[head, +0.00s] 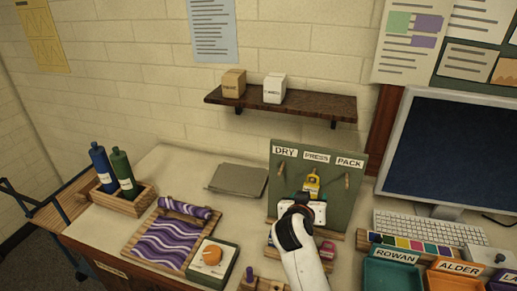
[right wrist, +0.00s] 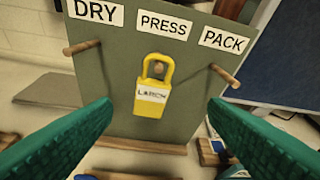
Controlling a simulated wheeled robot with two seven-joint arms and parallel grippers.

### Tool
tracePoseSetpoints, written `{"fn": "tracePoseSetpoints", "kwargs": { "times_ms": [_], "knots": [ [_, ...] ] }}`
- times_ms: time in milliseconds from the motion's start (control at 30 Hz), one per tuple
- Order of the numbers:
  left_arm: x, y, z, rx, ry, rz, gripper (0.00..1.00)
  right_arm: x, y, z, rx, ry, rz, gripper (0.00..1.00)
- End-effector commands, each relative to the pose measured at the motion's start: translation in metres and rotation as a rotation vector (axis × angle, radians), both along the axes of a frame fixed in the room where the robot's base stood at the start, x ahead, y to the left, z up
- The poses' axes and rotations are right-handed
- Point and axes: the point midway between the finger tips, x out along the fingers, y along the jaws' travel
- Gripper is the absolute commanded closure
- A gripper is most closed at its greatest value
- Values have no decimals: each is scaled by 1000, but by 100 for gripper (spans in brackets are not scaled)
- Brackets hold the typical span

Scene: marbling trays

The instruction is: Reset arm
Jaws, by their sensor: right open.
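My right gripper (head: 305,207) is in front of the green board (head: 349,160) in the head view. In the right wrist view its two green fingers (right wrist: 161,112) are wide apart with nothing held between them. A yellow padlock-shaped tag labelled LARCH (right wrist: 153,84) hangs on the board below the PRESS label, beyond and between the fingers. It also shows in the head view (head: 312,183), just above the gripper. The wooden pegs below DRY (right wrist: 82,47) and PACK (right wrist: 224,76) are bare. My left gripper is not in view.
A purple marbled tray (head: 160,242), a bottle crate (head: 124,203) and a grey slab (head: 238,179) lie left of the board. A keyboard (head: 430,228), monitor (head: 450,150) and labelled trays (head: 392,272) are at right. A shelf (head: 285,103) hangs above.

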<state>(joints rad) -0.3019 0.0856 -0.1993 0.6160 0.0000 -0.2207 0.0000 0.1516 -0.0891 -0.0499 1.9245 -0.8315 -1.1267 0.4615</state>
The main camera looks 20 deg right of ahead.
Motion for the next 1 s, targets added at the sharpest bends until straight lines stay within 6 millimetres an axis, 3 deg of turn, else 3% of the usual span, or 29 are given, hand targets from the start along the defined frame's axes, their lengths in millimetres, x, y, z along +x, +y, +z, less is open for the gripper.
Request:
{"fn": "tracePoseSetpoints", "kwargs": {
  "times_ms": [167, 267, 400, 500, 733, 1000],
  "knots": [
    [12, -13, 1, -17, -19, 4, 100, -15, 1, -16, 20, 47, 17, 32],
    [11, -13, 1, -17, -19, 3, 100, -51, 6, -48, 65, 160, 67, 32],
    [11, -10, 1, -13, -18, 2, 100, -121, 26, -93, 154, 369, 196, 32],
    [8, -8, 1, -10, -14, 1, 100, -160, 40, -110, 201, 483, 283, 32],
    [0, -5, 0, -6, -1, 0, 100, -230, 68, -127, 283, 665, 447, 32],
    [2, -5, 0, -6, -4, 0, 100, -297, 95, -129, 359, 828, 625, 32]
  ]
}}
